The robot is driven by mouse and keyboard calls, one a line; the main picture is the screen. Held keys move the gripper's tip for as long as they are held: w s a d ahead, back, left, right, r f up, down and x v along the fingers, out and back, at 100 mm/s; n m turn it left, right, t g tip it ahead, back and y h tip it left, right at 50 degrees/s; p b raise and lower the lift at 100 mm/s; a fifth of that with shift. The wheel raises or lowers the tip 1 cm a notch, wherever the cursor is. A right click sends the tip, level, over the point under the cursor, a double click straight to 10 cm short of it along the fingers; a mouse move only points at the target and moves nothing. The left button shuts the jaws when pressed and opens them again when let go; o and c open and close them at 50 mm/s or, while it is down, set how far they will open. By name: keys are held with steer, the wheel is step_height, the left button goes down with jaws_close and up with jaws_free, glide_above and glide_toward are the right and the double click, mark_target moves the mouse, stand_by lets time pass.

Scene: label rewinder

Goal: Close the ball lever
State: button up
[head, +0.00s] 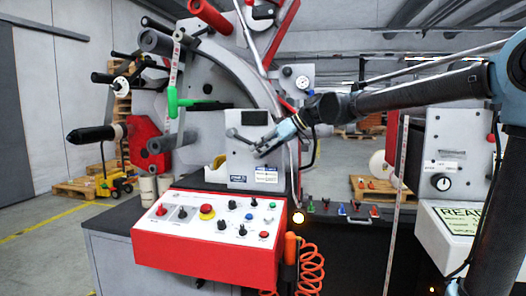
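The ball lever (240,138) is a small dark lever with a round knob at its left end. It is on the upper front of a grey box (240,168) in the middle of the machine. It slopes slightly down to the right. My gripper (263,146) comes in from the right and is at the lever's right end, in front of the box. The fingertips are small and dark here. I cannot tell whether they touch the lever or whether they are open or shut.
Below the box is a red control panel (165,246) with knobs and a red emergency button (207,211). A green handle (178,101) and dark rollers are at the left. Orange coiled cable (311,268) hangs below. A second grey unit (455,150) stands at the right.

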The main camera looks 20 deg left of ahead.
steer(key=shift+o, duration=0.4)
steer(key=shift+w+f, duration=0.1)
steer(key=shift+w, duration=0.1)
steer(key=shift+s, duration=0.1)
steer(key=v, duration=1.2)
steer(key=shift+s, duration=0.1)
